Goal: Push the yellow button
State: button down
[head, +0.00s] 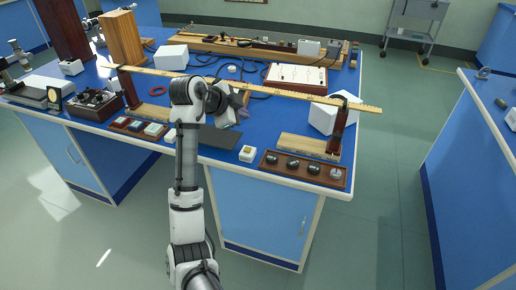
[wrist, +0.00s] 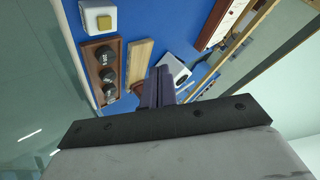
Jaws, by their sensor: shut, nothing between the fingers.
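The yellow button (head: 247,150) sits on top of a small white box (head: 246,156) near the front edge of the blue bench. In the wrist view the yellow button (wrist: 105,22) shows at the upper left on its white box (wrist: 88,16). My gripper (head: 240,106) is above the bench, behind and a little left of the box in the head view, apart from the button. In the wrist view my gripper's fingers (wrist: 157,82) are together with nothing between them. The arm hides part of the gripper in the head view.
A dark mat (head: 218,137) lies left of the box. Blue bench top around the box is mostly bare.

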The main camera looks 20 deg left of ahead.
jog(key=shift+s+d+f+m+g, duration=0.15)
jog(key=shift+d+f+m+g, duration=0.15)
jog(key=shift+f, duration=0.15)
jog(key=b, duration=0.6)
send_over(245, 153)
notch_tip(245, 153, down, 9)
jog(key=shift+r, duration=0.1)
dwell(1.8)
jog(key=shift+f, duration=0.4)
jog(key=shift+f+b, duration=0.45)
jog(key=shift+b, duration=0.15)
dwell(0.4)
jog(key=shift+r, duration=0.1)
jog(key=shift+r+p, duration=0.65)
jog(key=shift+r, duration=0.1)
